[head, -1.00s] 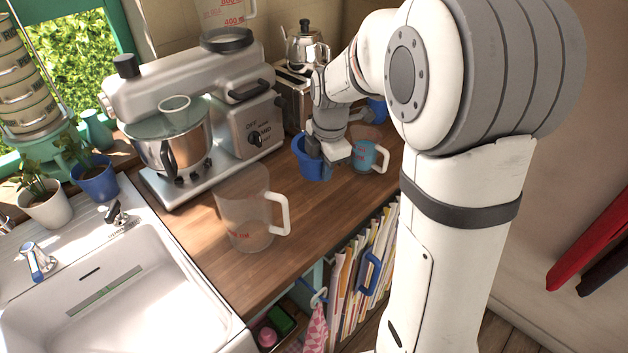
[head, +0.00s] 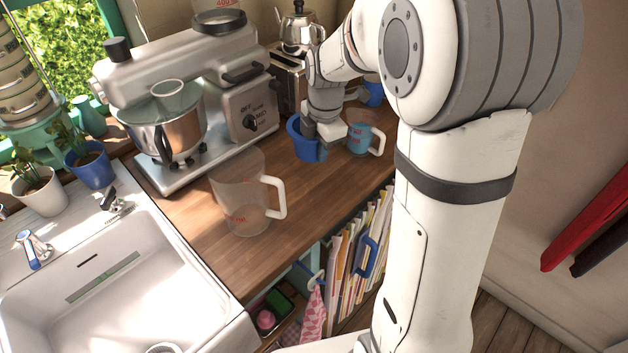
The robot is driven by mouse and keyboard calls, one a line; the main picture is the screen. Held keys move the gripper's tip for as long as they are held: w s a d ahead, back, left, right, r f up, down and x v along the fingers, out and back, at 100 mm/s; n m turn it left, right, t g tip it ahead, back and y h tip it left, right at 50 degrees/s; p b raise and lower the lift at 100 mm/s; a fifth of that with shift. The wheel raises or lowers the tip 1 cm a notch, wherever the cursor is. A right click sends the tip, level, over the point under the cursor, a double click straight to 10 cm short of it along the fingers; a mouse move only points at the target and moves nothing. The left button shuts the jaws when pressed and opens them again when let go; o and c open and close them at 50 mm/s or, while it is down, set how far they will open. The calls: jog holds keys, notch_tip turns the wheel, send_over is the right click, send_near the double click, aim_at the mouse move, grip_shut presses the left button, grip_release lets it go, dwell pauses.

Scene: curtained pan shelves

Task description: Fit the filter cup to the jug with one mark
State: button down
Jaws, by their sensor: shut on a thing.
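A blue cup (head: 304,147), which looks like the filter cup, is at the back of the wooden counter, beside the mixer. My gripper (head: 322,138) is shut on its right side. The fingertips are partly hidden, and I cannot tell whether the cup touches the counter. A large clear jug (head: 240,190) with a white handle stands upright nearer the front. One small red mark shows low on its wall. A smaller jug (head: 359,138) with blue in it and a white handle stands just right of my gripper.
A stand mixer (head: 190,80) with a steel bowl fills the counter's left back. A toaster (head: 290,80) and kettle (head: 299,30) stand behind. The sink (head: 110,265) is at left. The counter between large jug and blue cup is clear. Folders (head: 350,255) stand below the front edge.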

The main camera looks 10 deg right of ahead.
dwell(0.3)
notch_tip(320, 180, down, 10)
jog(key=shift+r+p, duration=0.2)
jog(key=shift+p, duration=0.55)
jog(key=shift+f, duration=0.15)
jog(key=c, duration=1.5)
grip_release()
